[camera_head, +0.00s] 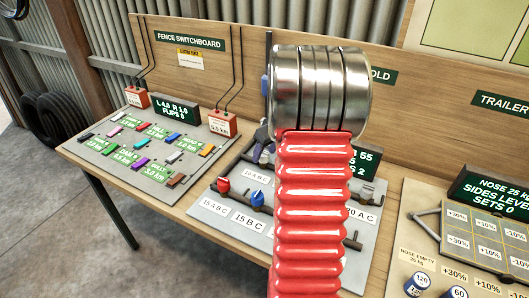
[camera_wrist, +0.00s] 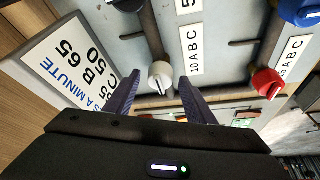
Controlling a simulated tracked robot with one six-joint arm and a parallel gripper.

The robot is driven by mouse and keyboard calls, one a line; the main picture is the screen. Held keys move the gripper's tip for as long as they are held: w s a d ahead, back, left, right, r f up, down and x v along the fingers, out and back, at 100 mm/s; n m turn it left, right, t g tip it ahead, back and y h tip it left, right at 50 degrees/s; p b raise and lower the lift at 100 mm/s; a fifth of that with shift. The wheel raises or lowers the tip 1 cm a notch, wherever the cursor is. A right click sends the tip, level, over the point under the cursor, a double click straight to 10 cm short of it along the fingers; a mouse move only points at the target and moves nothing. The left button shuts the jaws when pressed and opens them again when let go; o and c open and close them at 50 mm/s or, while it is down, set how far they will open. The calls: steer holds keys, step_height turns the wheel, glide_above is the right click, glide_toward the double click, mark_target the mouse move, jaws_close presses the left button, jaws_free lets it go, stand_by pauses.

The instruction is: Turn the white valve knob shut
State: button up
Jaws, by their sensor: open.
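The white valve knob (camera_wrist: 160,76) shows in the wrist view, on a dark pipe above a grey panel. My gripper (camera_wrist: 154,90) is open, with its two purple fingers on either side of the white knob. I cannot tell whether the fingers touch it. A label reading "10 A B C" (camera_wrist: 195,49) is beside the knob on the panel. In the head view my red arm hides the white knob and most of my gripper; a dark part of the gripper (camera_head: 263,143) shows at the arm's left edge.
A red knob (camera_wrist: 267,83) and a blue knob (camera_wrist: 300,10) sit nearby on the same panel (camera_head: 228,181). The fence switchboard (camera_head: 150,150) is to the left and the trailer board (camera_head: 480,225) to the right.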

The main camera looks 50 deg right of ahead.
steer(key=c, duration=0.9)
steer(key=shift+a, duration=0.25)
steer(key=shift+c, duration=0.7)
steer(key=shift+d, duration=0.2)
